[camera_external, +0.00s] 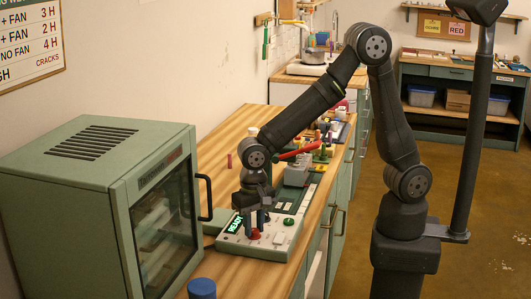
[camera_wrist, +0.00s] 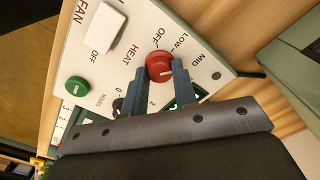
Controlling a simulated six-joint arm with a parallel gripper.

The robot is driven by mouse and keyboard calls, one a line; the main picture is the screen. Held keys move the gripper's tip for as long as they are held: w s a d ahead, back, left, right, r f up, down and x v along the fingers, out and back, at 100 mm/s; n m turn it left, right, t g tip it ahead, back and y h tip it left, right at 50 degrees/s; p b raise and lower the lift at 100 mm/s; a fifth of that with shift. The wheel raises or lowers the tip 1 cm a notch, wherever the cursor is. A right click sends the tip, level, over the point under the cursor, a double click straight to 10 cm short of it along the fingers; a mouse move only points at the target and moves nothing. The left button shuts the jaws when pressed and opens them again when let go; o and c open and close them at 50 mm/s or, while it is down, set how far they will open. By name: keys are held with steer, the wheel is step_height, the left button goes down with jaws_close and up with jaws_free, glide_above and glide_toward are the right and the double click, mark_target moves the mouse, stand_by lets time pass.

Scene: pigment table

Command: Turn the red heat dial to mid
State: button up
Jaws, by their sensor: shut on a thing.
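The red heat dial (camera_wrist: 159,67) is on a white control panel (camera_wrist: 213,75) marked OFF, LOW and MID in the wrist view. My gripper (camera_wrist: 160,75) is shut on the dial, one finger on each side of it. I cannot clearly tell which mark the dial points to. In the external view my gripper (camera_external: 256,224) points down onto the panel, and a little of the red dial (camera_external: 255,235) shows between the fingers.
A white FAN switch (camera_wrist: 105,27) and a green knob (camera_wrist: 77,86) sit beside the dial. A lit green display (camera_external: 234,223) reads READY. The green oven (camera_external: 100,185) with a dark handle stands close left of the panel. A blue cylinder (camera_external: 202,289) stands at the front.

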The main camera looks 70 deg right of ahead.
mark_target(254, 230)
steer(key=shift+m, duration=0.5)
steer(key=o, duration=1)
steer(key=shift+r, duration=0.1)
step_height(254, 230, up, 17)
steer(key=shift+r, duration=0.15)
